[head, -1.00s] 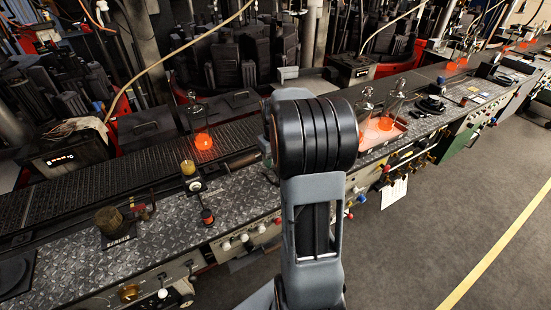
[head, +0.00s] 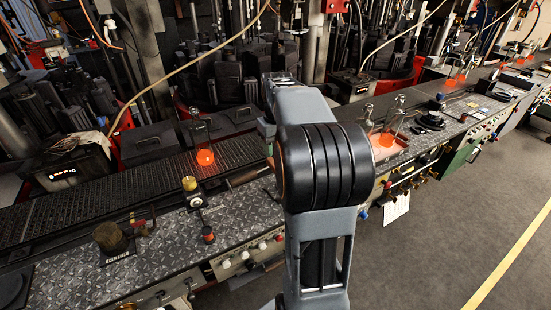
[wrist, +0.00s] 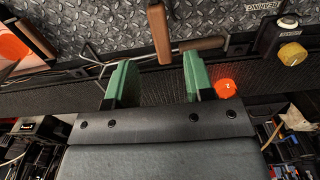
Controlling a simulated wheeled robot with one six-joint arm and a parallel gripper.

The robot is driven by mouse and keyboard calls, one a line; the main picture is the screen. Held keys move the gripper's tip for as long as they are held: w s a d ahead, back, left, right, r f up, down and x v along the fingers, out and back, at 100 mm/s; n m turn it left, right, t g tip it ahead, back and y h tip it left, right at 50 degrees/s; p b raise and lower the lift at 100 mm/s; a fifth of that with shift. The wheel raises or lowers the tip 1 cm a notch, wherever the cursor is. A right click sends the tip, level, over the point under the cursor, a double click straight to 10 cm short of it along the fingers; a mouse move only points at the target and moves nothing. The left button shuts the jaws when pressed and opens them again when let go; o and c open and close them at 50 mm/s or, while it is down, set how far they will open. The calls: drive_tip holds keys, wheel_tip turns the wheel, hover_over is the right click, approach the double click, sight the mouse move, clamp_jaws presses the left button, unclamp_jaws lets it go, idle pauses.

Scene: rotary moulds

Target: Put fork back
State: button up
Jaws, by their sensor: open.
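In the head view, a wooden handle (head: 250,175) shows beside my arm, which hides most of my gripper and the rest of the tool.
A glowing orange glass piece (head: 205,157) stands on the dark conveyor (head: 110,185). A yellow-topped knob (head: 189,183) and a round dark-brown block (head: 109,236) stand on the diamond-plate bench. A tray (head: 384,150) with glass bells lies right of my arm. The grey floor at right is clear.

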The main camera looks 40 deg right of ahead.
drive_tip(key=s+a+f+t, duration=0.2)
drive_tip(key=s+a, duration=0.4)
drive_tip(key=a, duration=0.4)
drive_tip(key=s+a+f+n+t, duration=0.1)
drive_tip(key=s+a+f+t, duration=0.1)
drive_tip(key=s+a, duration=0.4)
drive_tip(key=a, duration=0.4)
drive_tip(key=shift+s+a+f+n, duration=0.15)
drive_tip(key=shift+a+f+n, duration=0.1)
drive_tip(key=shift+f+n, duration=0.05)
drive_tip(key=shift+c, duration=0.5)
drive_tip(key=shift+a, duration=0.15)
